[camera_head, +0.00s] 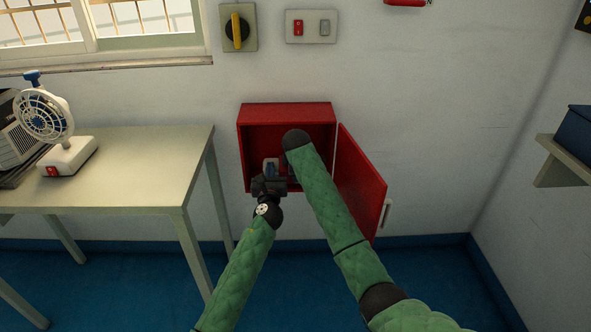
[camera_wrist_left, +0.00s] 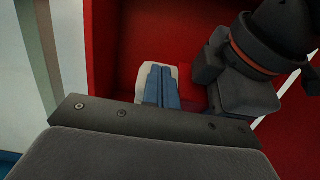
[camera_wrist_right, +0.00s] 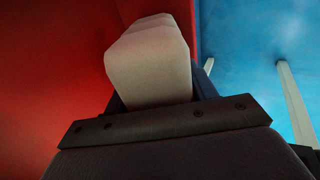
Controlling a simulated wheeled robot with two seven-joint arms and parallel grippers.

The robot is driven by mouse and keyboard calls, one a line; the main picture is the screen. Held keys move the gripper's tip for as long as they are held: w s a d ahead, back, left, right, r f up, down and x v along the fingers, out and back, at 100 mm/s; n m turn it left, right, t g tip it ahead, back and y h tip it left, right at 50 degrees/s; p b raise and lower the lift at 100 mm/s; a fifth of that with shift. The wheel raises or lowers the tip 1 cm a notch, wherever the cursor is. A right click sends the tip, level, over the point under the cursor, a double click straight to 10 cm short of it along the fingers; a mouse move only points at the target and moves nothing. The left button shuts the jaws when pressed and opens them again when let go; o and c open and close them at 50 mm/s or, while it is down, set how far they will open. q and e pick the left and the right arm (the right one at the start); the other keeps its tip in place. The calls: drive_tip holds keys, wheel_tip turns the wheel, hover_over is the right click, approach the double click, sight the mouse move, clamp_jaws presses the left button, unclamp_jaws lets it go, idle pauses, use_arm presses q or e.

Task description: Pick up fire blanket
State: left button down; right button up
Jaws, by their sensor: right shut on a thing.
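The fire blanket appears as an off-white block (camera_wrist_right: 150,62) in the right wrist view, with the blue fingers of my right gripper (camera_wrist_right: 160,92) on both sides of it. The right gripper is shut on it. In the head view my right arm hides most of that gripper; a pale bit of the block (camera_head: 269,161) shows inside the open red cabinet (camera_head: 285,109). My left gripper (camera_wrist_left: 157,84) has its two blue fingers together, in front of the pale block (camera_wrist_left: 142,72), with nothing visible between them. Whether they touch the block I cannot tell.
The cabinet door (camera_head: 360,183) stands open to the right. A table (camera_head: 150,165) with a small fan (camera_head: 45,118) is at the left. A wall shelf (camera_head: 565,160) with a dark blue box is at the right. The floor between is clear.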

use_arm(q)
drive_tip(key=shift+f, duration=0.1)
use_arm(e)
drive_tip(key=shift+f, duration=0.35)
